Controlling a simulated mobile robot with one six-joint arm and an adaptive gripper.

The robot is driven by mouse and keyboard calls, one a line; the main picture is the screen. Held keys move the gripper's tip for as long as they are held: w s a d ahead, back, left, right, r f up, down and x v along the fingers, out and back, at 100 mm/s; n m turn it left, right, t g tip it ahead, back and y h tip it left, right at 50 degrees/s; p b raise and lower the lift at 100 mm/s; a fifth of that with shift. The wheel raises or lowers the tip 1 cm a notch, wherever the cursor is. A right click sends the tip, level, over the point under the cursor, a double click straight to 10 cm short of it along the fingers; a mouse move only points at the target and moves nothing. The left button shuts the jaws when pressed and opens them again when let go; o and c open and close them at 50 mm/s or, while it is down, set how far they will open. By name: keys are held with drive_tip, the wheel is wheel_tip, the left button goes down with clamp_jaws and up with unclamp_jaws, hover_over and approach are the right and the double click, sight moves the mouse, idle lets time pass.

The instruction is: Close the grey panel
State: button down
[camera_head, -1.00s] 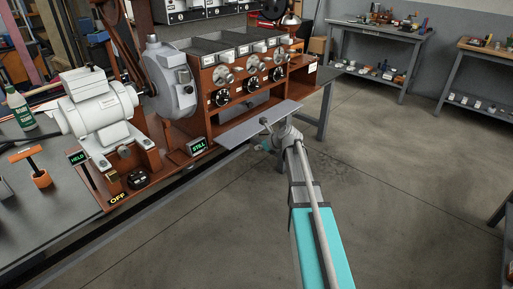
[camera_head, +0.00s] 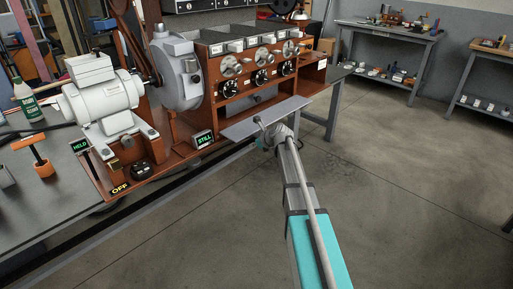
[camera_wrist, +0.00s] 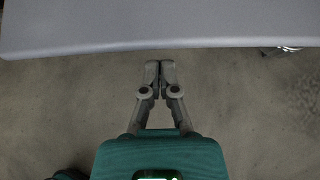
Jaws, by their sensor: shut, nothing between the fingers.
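The grey panel (camera_head: 280,114) is a flat plate standing out nearly level from the lower front of the brown roaster cabinet (camera_head: 222,112). It is open, and the opening behind it shows. In the wrist view the panel (camera_wrist: 150,22) fills the top of the picture, its edge running across. My gripper (camera_wrist: 160,66) is shut and empty, with its fingertips just short of that edge in the picture. I cannot tell whether they touch it or lie below it. In the head view my arm hides the fingers beside the panel's outer edge.
A grey motor (camera_head: 98,100) and a round grey housing (camera_head: 176,75) stand left of the cabinet. A small "STILL" display (camera_head: 203,139) sits left of the panel. Open concrete floor (camera_head: 420,180) lies to the right, with workbenches (camera_head: 385,42) at the back.

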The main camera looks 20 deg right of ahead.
drive_tip(key=shift+s+r+p, duration=0.1)
drive_tip(key=shift+r+p, duration=1.55)
drive_tip(key=shift+r, duration=0.35)
drive_tip(key=shift+d+r+p, duration=0.2)
drive_tip(key=shift+d+p, duration=0.1)
drive_tip(key=shift+p, duration=0.05)
drive_tip(key=shift+r, duration=0.1)
